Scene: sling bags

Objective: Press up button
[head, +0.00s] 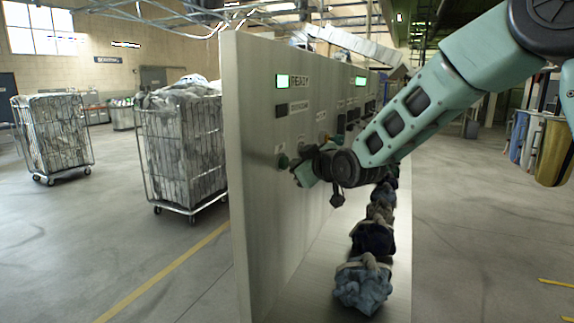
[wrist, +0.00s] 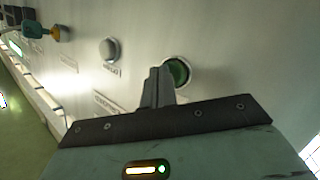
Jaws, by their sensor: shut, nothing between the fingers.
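A round green button (head: 283,161) sits on the face of the upright metal panel (head: 262,215). My gripper (head: 296,170) is in front of the panel close to the green button. In the wrist view my gripper's fingers (wrist: 158,72) are shut together and empty, and their tips overlap the left edge of the button's ring. I cannot tell whether they touch it. A grey round button (wrist: 109,49) with a small label is to the left. The labels are too small to read.
A lit green display (head: 283,81) is high on the panel. Several sling bags (head: 362,284) lie in a row along the panel's foot. Wire cage trolleys (head: 181,150) stand at left. The floor on the right is mostly clear.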

